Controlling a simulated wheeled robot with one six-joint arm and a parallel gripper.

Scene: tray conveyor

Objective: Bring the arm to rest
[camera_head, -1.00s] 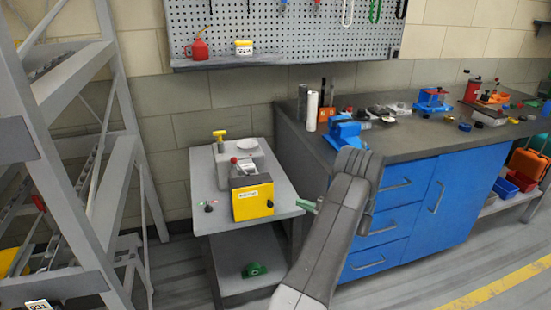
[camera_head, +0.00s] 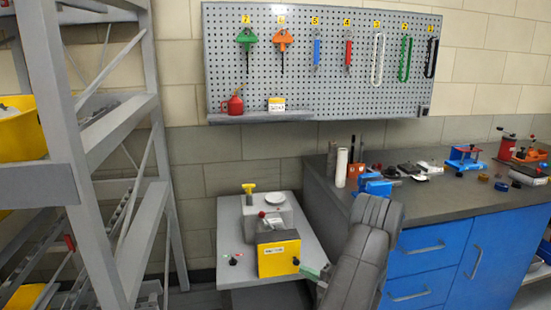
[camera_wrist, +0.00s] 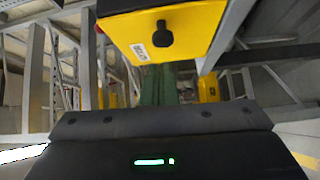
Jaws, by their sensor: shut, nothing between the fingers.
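My arm reaches up from the bottom of the head view in front of the blue cabinet, bent at a dark grey joint. My gripper (camera_wrist: 160,78) shows in the wrist view as two green fingers close together, shut and empty. In the head view only a little green of it shows beside the small table's right edge, partly hidden by my arm. A yellow-fronted box device (camera_head: 279,259) stands on the small grey table (camera_head: 232,204). In the wrist view the yellow box (camera_wrist: 190,32) with a black knob is above the fingers, and whether they touch cannot be told.
A grey rack (camera_head: 62,110) stands at the left. A dark workbench (camera_head: 440,196) with blue drawers and several tools is at the right. A pegboard (camera_head: 330,20) hangs on the wall, with a red oil can (camera_head: 235,104) on its shelf.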

